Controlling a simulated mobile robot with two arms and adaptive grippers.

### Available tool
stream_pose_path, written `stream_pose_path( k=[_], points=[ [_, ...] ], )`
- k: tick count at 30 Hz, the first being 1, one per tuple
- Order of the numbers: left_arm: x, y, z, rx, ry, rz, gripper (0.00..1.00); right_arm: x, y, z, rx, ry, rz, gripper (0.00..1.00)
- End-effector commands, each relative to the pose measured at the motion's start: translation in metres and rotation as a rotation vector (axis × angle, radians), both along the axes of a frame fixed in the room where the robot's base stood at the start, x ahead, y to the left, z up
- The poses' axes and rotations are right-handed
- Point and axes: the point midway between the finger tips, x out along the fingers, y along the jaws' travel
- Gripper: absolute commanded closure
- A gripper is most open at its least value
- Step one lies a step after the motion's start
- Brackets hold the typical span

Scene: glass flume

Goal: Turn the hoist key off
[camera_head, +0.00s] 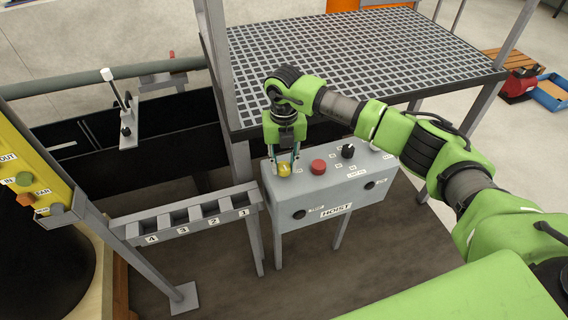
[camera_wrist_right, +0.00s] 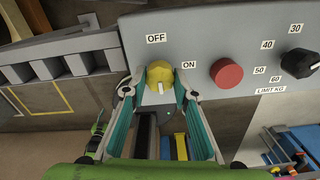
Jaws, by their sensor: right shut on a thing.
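The hoist key is a yellow knob (camera_head: 285,170) on the sloping top of the grey HOIST box (camera_head: 335,196), at its left end. In the right wrist view the yellow knob (camera_wrist_right: 159,73) sits below the OFF label (camera_wrist_right: 156,38) and left of the ON label (camera_wrist_right: 189,65). A pale mark shows on its lower side; I cannot tell which label it points to. My right gripper (camera_head: 286,164) comes down from above with its fingers shut on the knob's two sides, which also shows in the wrist view (camera_wrist_right: 157,88). My left gripper is not in view.
A red button (camera_head: 318,167) and a black limit dial (camera_head: 348,151) stand to the right of the knob. A grey slotted rack (camera_head: 187,219) is to the left. A grating platform (camera_head: 350,55) lies behind the box. A yellow panel (camera_head: 35,180) stands at far left.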

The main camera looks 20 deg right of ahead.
Motion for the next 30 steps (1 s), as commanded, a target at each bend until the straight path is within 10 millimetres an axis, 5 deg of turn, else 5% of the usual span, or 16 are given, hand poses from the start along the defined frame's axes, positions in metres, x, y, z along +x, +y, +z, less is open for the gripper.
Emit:
stream_pose_path(
  k=[16,17,18,30],
  points=[
    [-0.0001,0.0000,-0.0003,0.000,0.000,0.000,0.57,0.0012,-0.0005,0.0016,0.001,-0.003,-0.026,0.95],
    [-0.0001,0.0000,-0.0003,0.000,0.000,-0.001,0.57,0.0013,-0.0005,0.0016,0.000,-0.004,-0.026,0.69],
    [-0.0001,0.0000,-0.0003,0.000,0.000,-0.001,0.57,0.0013,-0.0005,0.0016,0.000,-0.004,-0.026,0.58],
    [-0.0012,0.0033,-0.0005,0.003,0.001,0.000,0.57,0.0007,-0.0001,0.0037,0.001,-0.002,-0.024,0.57]
  ],
)
